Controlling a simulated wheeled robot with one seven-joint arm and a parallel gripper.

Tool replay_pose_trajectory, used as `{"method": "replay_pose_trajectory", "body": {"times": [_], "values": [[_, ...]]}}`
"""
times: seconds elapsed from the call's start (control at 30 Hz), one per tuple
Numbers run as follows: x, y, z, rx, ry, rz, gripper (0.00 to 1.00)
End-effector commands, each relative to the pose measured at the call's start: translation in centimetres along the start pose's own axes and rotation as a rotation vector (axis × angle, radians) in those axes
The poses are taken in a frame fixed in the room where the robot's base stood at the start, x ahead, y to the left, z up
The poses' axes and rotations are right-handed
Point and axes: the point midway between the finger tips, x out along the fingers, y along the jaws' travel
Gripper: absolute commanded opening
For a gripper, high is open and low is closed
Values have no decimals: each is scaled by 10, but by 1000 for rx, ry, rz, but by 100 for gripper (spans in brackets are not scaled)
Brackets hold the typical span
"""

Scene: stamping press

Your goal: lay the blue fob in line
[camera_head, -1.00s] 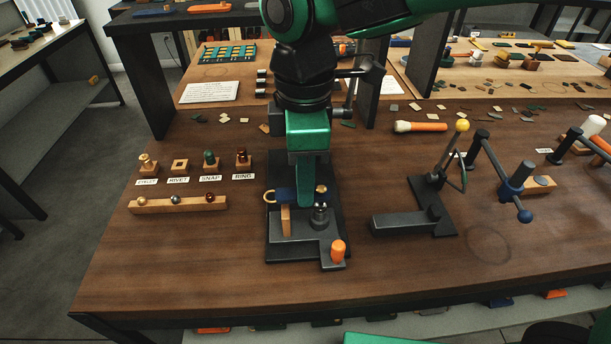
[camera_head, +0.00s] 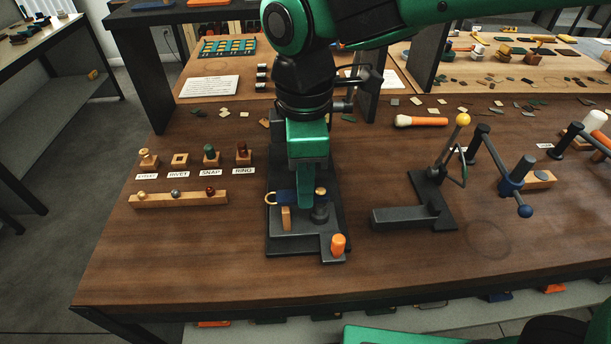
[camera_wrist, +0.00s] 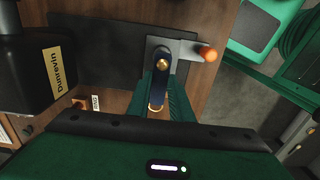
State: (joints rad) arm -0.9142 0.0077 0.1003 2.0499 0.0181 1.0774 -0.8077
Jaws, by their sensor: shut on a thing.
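The blue fob (camera_head: 288,197) is a dark blue strap with a brass ring at its left end and a brass cap at its right end in the head view. My gripper (camera_head: 305,203) is shut on it from above, its green fingers on either side. The fob lies level over the black press base (camera_head: 277,243). Its capped end is at the top of the round dark die (camera_head: 320,213); I cannot tell if they touch. A wooden post (camera_head: 286,219) stands beneath its ring side.
An orange knob (camera_head: 338,243) stands at the base's front right corner. A black lever press (camera_head: 410,215) with a yellow ball is to the right. A wooden rail (camera_head: 179,200) and labelled blocks are to the left. The table front is clear.

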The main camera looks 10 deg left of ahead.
Motion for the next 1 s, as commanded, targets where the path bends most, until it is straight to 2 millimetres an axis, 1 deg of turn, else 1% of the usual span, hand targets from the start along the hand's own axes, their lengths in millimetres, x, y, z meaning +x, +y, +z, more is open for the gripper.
{"method": "replay_pose_trajectory", "body": {"times": [0.23, 0.27, 0.3, 0.33, 0.37, 0.57, 0.6, 1.0], "values": [[4, 0, 0, 0, 0, 0, 0], [4, 0, 0, 0, 0, 0, 22], [4, 0, 0, 0, 0, 0, 31], [4, 0, 0, 0, 0, 0, 38], [4, 0, 0, 0, 0, 0, 41], [4, 0, 0, 0, 0, 0, 41], [4, 0, 0, 0, 0, 0, 35], [4, 0, 0, 0, 0, 0, 35]]}}
